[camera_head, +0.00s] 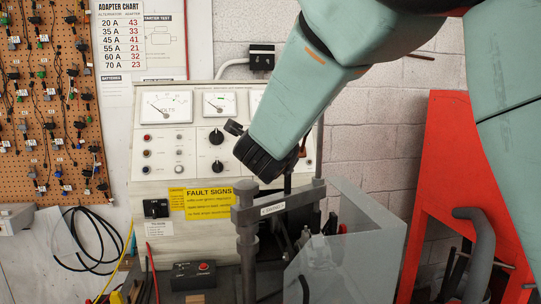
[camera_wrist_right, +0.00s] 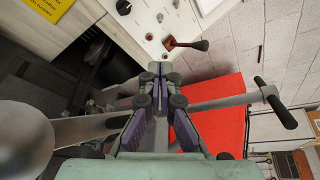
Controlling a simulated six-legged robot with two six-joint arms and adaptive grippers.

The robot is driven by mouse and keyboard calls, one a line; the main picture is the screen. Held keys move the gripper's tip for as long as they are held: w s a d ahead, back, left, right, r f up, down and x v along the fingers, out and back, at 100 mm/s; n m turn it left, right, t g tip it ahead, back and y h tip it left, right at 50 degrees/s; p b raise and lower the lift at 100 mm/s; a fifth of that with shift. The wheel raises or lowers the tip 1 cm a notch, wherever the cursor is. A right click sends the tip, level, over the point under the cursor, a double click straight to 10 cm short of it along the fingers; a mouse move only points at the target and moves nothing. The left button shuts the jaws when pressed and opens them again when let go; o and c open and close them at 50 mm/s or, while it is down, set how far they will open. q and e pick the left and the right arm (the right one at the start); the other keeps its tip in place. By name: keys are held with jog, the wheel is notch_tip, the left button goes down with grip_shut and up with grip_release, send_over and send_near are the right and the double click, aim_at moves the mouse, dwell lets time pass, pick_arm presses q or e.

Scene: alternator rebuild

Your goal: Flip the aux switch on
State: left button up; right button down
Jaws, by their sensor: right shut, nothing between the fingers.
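The pale test panel (camera_head: 160,165) with gauges and knobs stands against the wall. No label reading aux is legible. A switch lever with a red-brown base and dark handle (camera_wrist_right: 186,44) sticks out of the panel in the right wrist view, possibly the aux switch. In the head view my right arm covers most of that panel side. My right gripper (camera_wrist_right: 160,70) is shut and empty, its tips apart from the lever, below and left of it in the wrist picture. My left gripper is not in view.
A grey clamp post (camera_head: 246,235) and a clear guard (camera_head: 350,250) stand before the panel. A red frame (camera_head: 432,180) is on the right. A bar with a black handle (camera_wrist_right: 281,108) crosses near my right gripper. A small black box (camera_head: 193,275) sits low in front.

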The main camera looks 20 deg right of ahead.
jog(key=p+x, duration=0.4)
jog(key=x, duration=1.6)
jog(key=shift+w+f, duration=0.1)
jog(key=shift+r, duration=0.25)
dwell(0.3)
